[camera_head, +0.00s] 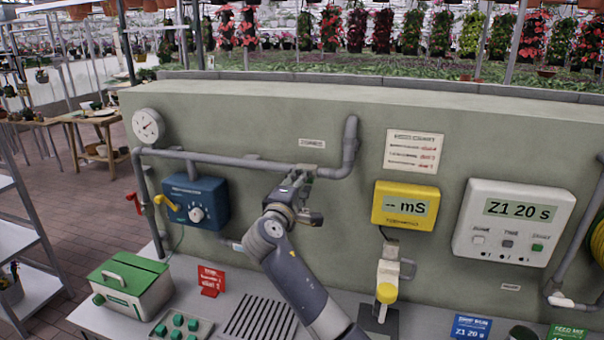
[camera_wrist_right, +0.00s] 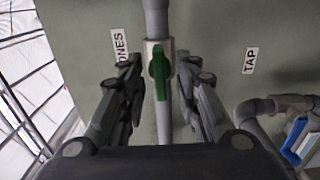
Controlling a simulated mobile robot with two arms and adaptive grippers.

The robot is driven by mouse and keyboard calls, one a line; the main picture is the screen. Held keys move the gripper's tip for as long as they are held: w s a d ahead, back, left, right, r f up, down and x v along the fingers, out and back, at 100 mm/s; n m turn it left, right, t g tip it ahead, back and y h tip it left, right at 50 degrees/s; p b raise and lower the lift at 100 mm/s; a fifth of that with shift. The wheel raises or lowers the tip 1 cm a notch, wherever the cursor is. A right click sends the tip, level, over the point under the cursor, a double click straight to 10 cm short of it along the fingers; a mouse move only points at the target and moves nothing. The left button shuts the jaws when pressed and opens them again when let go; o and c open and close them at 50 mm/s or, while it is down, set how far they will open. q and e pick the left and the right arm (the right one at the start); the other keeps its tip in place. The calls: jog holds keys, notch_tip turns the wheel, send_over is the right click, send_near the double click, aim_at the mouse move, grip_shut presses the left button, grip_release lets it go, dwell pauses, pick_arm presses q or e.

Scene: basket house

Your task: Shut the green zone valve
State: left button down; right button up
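The green zone valve (camera_wrist_right: 159,69) shows in the right wrist view as a green lever on a pale body. Its lever lies in line with the grey pipe (camera_wrist_right: 157,18). My right gripper (camera_wrist_right: 157,66) is open, with one finger on each side of the lever and a visible gap to both. In the head view my right gripper (camera_head: 299,182) is up at the wall pipe (camera_head: 230,162), below a small label, and mostly hides the valve. My left gripper is not in view.
A blue box with a dial (camera_head: 195,203), a yellow meter (camera_head: 404,206) and a white timer panel (camera_head: 512,224) are on the wall. A red lever (camera_head: 132,203) is at the left. A green-lidded box (camera_head: 131,287) and a red card (camera_head: 211,281) stand on the counter.

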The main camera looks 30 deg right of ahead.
jog(key=shift+p+x, duration=0.3)
jog(key=shift+x, duration=0.8)
jog(key=shift+c, duration=0.2)
jog(key=shift+a, duration=0.1)
grip_shut()
jog(key=shift+f+m+b, duration=0.25)
jog(key=shift+m+b, duration=0.05)
jog(key=shift+b, duration=0.45)
jog(key=m+b, duration=1.2)
jog(key=b, duration=0.3)
jog(key=shift+f+b, duration=0.1)
jog(key=shift+b, duration=0.2)
jog(key=m+b, duration=0.2)
jog(key=m, duration=0.1)
jog(key=shift+m+b, duration=0.95)
jog(key=shift+m, duration=0.15)
